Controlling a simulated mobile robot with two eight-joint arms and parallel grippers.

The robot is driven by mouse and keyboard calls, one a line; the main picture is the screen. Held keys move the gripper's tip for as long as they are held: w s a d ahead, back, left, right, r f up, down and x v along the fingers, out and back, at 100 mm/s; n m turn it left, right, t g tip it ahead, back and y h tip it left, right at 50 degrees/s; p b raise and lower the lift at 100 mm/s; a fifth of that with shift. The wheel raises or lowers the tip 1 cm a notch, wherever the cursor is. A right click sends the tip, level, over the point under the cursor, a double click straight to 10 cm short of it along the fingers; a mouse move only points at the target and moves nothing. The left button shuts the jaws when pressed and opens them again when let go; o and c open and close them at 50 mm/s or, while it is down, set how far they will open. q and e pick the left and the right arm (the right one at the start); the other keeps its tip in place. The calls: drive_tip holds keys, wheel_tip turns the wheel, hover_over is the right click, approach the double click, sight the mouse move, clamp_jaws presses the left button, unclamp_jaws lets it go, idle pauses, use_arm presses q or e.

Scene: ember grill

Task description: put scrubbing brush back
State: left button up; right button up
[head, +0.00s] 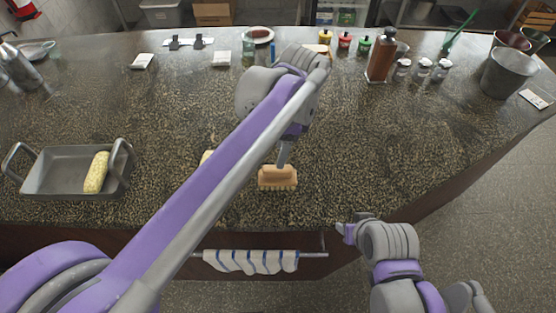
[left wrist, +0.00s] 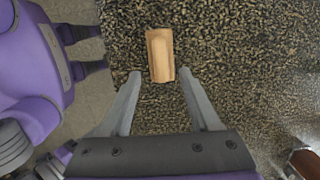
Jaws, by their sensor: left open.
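The scrubbing brush (head: 278,174), a tan wooden block with pale bristles below, sits on the speckled counter near its front edge. It also shows in the left wrist view (left wrist: 160,52). My left gripper (head: 284,155) is right above and behind it, pointing down. In the left wrist view its fingers (left wrist: 160,74) are spread, with the brush just ahead of and between the tips; they do not grip it. My right gripper (head: 345,232) is empty in front of the counter edge. Its two fingers stand apart in the left wrist view (left wrist: 82,52).
A metal pan (head: 60,176) with a yellow item (head: 96,172) stands at the left. A striped towel (head: 250,261) hangs on a front rail. A brown bottle (head: 381,55), shakers (head: 422,69) and a metal bucket (head: 507,73) stand at the back right. The counter right of the brush is clear.

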use_arm(q)
drive_tip(key=s+a+f+n+t+h, duration=0.2)
drive_tip(key=s+a+n, duration=0.4)
drive_tip(key=a+n, duration=0.45)
drive_tip(key=s+a+f+n+t, duration=0.3)
drive_tip(key=s+a+f+n, duration=0.4)
drive_tip(key=s+a+f, duration=0.1)
drive_tip(key=shift+s+a+f+t, duration=0.15)
drive_tip(key=shift+f+t, duration=0.25)
drive_tip(key=shift+f, duration=0.35)
